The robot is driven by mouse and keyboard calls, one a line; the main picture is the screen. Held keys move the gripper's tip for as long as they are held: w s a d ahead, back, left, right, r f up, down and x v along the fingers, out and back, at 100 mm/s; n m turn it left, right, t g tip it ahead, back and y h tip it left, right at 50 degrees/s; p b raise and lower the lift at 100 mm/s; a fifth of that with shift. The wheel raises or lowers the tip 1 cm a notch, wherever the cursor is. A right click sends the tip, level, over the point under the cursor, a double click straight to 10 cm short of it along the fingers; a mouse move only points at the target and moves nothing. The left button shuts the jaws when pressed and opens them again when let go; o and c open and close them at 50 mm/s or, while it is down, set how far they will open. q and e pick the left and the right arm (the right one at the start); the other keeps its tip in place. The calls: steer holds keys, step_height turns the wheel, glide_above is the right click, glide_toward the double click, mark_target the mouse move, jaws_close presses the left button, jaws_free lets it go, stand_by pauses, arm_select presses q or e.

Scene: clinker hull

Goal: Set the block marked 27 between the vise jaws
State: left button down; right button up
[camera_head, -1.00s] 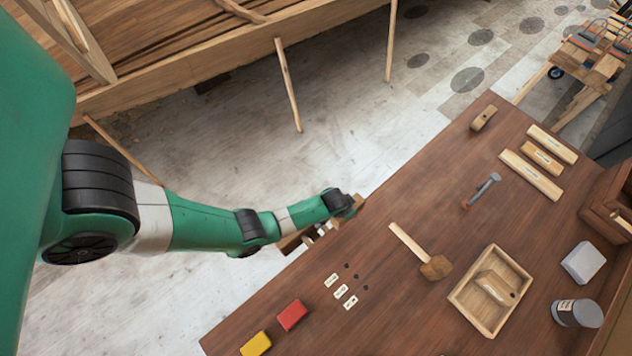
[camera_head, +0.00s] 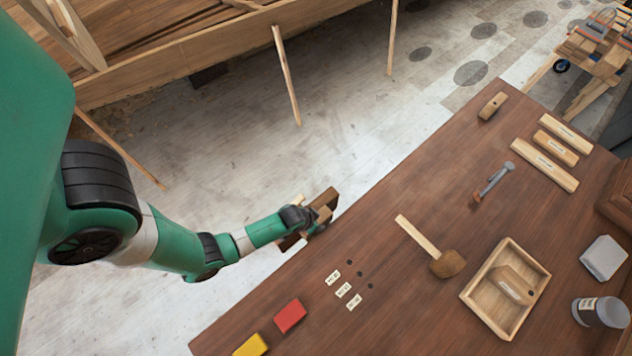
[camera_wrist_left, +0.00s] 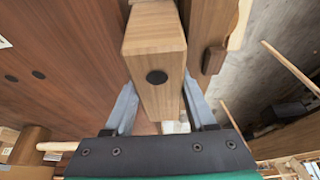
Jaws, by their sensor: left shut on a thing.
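My left gripper (camera_head: 300,217) is over the wooden vise (camera_head: 325,198) at the bench's left edge. In the left wrist view the gripper (camera_wrist_left: 160,108) is shut on a light brown wooden block (camera_wrist_left: 155,45), with one grey finger on each side. The block's near end has a black round spot; no number shows, so I cannot tell whether it is 27. A darker wooden vise jaw (camera_wrist_left: 207,30) stands to the right of the block, and the bench lies to its left. I cannot tell how deep the block sits between the jaws. My right gripper is not in view.
The bench (camera_head: 400,290) carries a red block (camera_head: 290,315), a yellow block (camera_head: 251,346), small labels beside dark holes, a mallet (camera_head: 446,263), a wooden tray (camera_head: 483,316) with a wooden piece inside, and a grey can (camera_head: 600,312). Open floor lies left of the bench.

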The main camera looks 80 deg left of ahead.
arm_select(q)
steer(key=shift+f+b, duration=0.3)
steer(key=shift+f, duration=0.05)
steer(key=shift+s+d+f, duration=0.1)
steer(key=shift+s+f, duration=0.3)
steer(key=shift+c, duration=1.1)
jaws_free()
steer(key=shift+b, duration=0.3)
steer(key=shift+r+p, duration=0.3)
steer(key=p+v, duration=0.3)
steer(key=v, duration=0.1)
steer(key=p+v, duration=0.3)
steer(key=v, duration=0.1)
steer(key=w+p+v, duration=0.1)
steer(key=p+v, duration=0.2)
steer(key=v, duration=0.1)
steer(key=shift+s+r, duration=0.15)
steer(key=shift+r, duration=0.35)
